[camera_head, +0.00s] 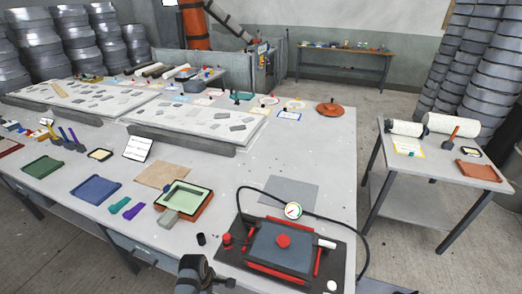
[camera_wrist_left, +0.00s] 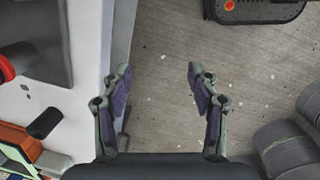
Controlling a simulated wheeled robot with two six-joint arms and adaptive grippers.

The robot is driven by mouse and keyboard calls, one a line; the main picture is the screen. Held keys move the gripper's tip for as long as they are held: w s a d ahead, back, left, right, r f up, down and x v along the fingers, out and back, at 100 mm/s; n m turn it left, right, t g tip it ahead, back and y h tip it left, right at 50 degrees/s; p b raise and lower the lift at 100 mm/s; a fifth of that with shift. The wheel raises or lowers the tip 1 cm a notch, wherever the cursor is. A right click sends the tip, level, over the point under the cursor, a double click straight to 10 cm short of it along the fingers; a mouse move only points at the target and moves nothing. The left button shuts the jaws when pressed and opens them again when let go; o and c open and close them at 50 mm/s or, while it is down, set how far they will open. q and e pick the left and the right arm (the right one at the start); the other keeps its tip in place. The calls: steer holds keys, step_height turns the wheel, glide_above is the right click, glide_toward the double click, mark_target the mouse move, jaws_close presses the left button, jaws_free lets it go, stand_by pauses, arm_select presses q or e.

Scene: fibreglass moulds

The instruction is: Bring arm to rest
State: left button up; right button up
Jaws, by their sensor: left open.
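My left gripper (camera_wrist_left: 160,72) shows in the left wrist view with its two purple-padded fingers wide apart. It is open, and nothing is between the fingers. Below it is bare grey floor, just beside the edge of the white table (camera_wrist_left: 85,130). In the head view a dark arm part (camera_head: 195,274) of mine shows at the bottom, at the table's front edge; the fingers cannot be made out there. My right gripper is in neither view.
A side table (camera_head: 440,182) stands at right.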

arm_select(q)
steer(key=s+a+f+m+b, duration=0.2)
steer(key=s+f+m+b, duration=0.15)
steer(key=s+f, duration=0.6)
steer(key=s+a+f+m+b, duration=0.25)
steer(key=s+f+m, duration=0.2)
steer(key=f, duration=0.95)
steer(key=s+a+f+m+b, duration=0.1)
steer(key=s+a+f+m, duration=0.2)
steer(key=s, duration=0.6)
steer(key=s+a+f+m+y+b, duration=0.1)
steer(key=s+a+f+m, duration=0.3)
steer(key=s+f+m, duration=0.2)
steer(key=s+f, duration=0.2)
steer(key=s, duration=0.1)
steer(key=shift+s+f+m+y+b, duration=0.15)
steer(key=shift+f+m+y+b, duration=0.15)
steer(key=shift+b, duration=0.05)
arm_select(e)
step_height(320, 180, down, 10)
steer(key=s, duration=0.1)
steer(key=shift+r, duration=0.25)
